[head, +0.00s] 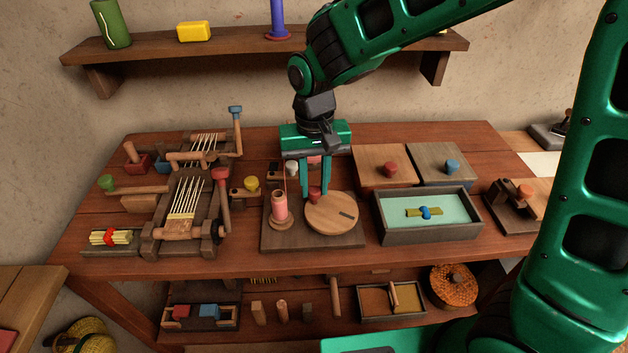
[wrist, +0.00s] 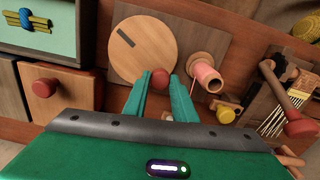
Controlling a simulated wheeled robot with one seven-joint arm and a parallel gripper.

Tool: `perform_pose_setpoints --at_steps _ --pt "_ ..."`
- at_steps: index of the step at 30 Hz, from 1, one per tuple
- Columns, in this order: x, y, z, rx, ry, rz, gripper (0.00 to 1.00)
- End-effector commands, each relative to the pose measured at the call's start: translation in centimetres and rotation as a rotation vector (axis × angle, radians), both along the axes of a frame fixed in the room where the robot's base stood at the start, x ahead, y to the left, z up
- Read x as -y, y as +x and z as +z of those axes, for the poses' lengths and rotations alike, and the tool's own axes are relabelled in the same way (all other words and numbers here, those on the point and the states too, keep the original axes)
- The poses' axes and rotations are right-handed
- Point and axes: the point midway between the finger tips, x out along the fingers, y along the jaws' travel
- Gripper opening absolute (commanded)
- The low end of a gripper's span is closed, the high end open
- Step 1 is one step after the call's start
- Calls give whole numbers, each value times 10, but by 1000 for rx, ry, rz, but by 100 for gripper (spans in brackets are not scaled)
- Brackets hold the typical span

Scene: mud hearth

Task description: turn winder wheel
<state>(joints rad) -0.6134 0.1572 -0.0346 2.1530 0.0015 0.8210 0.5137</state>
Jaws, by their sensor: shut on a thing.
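The winder wheel (head: 335,214) is a round, pale wooden disc with a dark mark, lying flat on a brown base board (head: 310,239). It also shows in the wrist view (wrist: 135,47). A red knob (head: 315,194) sits at the wheel's edge, seen also in the wrist view (wrist: 160,76). My gripper (head: 315,190) reaches down from above and is shut on the red knob, with a green finger on each side of it. A spool of pink thread (head: 280,206) stands on the same board, left of the wheel in the head view.
A teal-lined tray (head: 381,228) is right of the wheel. Wooden boxes with a red knob (head: 390,169) and a blue knob (head: 452,166) stand behind it. Small looms (head: 186,205) fill the left side. A shelf (head: 250,48) hangs on the wall behind.

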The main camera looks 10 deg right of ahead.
Motion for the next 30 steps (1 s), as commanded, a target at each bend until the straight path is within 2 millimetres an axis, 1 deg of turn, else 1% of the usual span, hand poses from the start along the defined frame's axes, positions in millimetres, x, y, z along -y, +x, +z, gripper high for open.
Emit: perform_pose_setpoints --at_steps 14,30 --pt "-6 -16 1 3 1 429 2" --pt "-3 -38 1 1 -1 940 2"
